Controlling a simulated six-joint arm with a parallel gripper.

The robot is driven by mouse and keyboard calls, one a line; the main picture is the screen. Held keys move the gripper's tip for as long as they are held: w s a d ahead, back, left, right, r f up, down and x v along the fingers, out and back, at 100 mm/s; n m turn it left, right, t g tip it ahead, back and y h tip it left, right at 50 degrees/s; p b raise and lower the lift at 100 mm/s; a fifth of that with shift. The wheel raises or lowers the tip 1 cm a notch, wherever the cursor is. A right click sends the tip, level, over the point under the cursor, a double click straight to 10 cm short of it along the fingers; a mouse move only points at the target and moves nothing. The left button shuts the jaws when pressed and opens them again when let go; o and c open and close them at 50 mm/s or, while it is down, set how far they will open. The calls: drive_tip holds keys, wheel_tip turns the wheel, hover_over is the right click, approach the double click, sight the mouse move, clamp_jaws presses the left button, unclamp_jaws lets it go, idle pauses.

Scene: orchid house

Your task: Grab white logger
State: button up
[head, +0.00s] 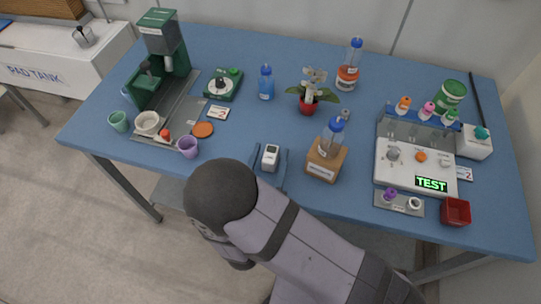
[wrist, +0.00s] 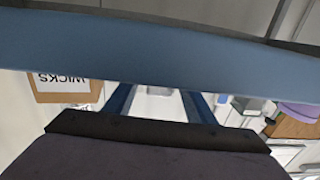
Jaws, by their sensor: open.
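The white logger (head: 270,157) is a small white block with a dark screen on its face. It stands near the front edge of the blue table, left of the wooden block. My gripper (head: 269,154) is open, with one blue-grey finger to each side of the logger in the head view. Gaps show between the fingers and the logger, and nothing is held. In the wrist view the two blue fingers (wrist: 159,93) stand apart at the blue band. A pale patch shows between them; I cannot tell if it is the logger.
A wooden block (head: 325,160) with a blue-capped bottle stands right of the logger. A purple cup (head: 188,147) and an orange disc (head: 203,130) lie to the left. A potted white orchid (head: 311,95) stands behind. The table between the logger and the blue bottle (head: 266,83) is clear.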

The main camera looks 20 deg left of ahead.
sight(270, 156)
drive_tip(key=c, duration=1.2)
drive_tip(key=shift+r, duration=0.1)
drive_tip(key=shift+r, duration=4.95)
